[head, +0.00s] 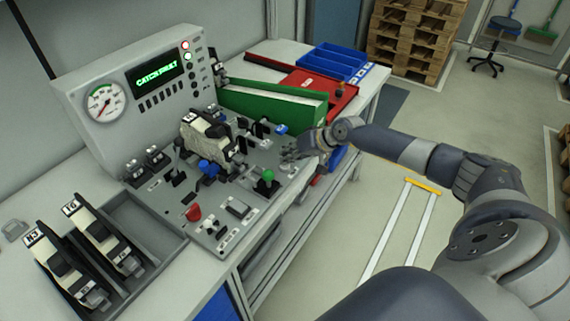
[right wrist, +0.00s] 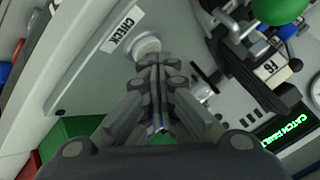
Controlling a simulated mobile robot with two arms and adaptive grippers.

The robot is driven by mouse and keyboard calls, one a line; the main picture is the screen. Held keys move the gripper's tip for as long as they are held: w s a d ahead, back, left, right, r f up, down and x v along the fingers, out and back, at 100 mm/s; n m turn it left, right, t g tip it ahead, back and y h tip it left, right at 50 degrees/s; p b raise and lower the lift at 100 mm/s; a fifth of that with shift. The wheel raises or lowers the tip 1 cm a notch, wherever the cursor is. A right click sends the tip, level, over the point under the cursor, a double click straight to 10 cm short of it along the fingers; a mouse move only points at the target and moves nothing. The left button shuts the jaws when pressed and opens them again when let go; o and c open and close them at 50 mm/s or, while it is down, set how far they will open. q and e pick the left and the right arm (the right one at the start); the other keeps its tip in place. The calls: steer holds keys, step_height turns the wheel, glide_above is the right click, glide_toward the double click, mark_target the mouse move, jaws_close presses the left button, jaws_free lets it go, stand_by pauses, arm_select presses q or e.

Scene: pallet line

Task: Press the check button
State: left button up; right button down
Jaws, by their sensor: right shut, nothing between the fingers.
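The check button is a pale round cap (right wrist: 147,46) beside a white CHECK label (right wrist: 122,29) on the grey panel in the right wrist view. My right gripper (right wrist: 155,62) is shut and empty, with its fingertips right by the button and overlapping its edge in the picture. I cannot tell whether they touch it. In the head view the right gripper (head: 291,156) is low over the right side of the panel (head: 222,192), and I cannot make out the button there. My left gripper is not in view.
A green-knobbed lever (head: 267,176) and a red button (head: 193,212) stand on the panel near the gripper.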

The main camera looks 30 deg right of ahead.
stand_by(0.4)
steer(key=shift+s+r+p, duration=0.1)
steer(key=shift+r+p, duration=0.75)
step_height(320, 180, up, 5)
steer(key=p, duration=0.4)
stand_by(0.7)
